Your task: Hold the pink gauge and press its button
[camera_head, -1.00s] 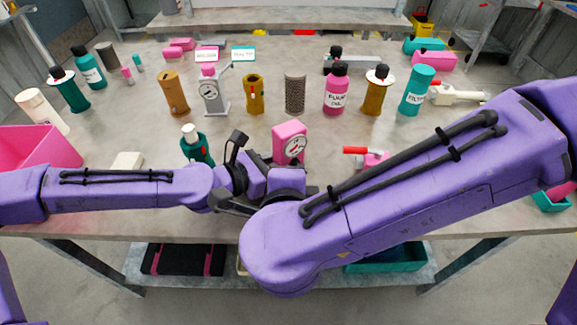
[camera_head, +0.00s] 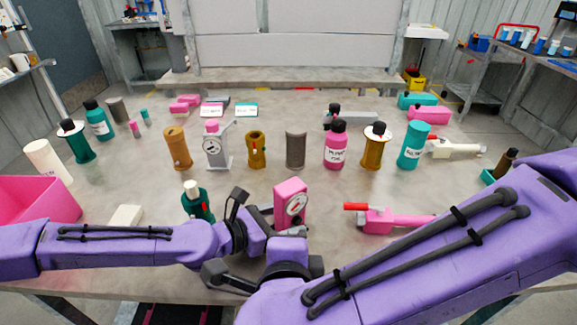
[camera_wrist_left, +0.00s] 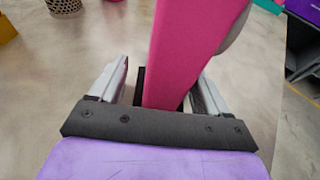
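The gauge's button cannot be made out. My right arm comes in from the right, and its purple wrist is close below the gauge. Its fingertips are not clearly visible.
A green bottle with a white cap (camera_head: 196,203) stands left of the gauge. A pink tool with a red handle (camera_head: 385,218) lies to the right. Several bottles and cylinders line the table behind. A pink bin (camera_head: 35,203) is at the left edge.

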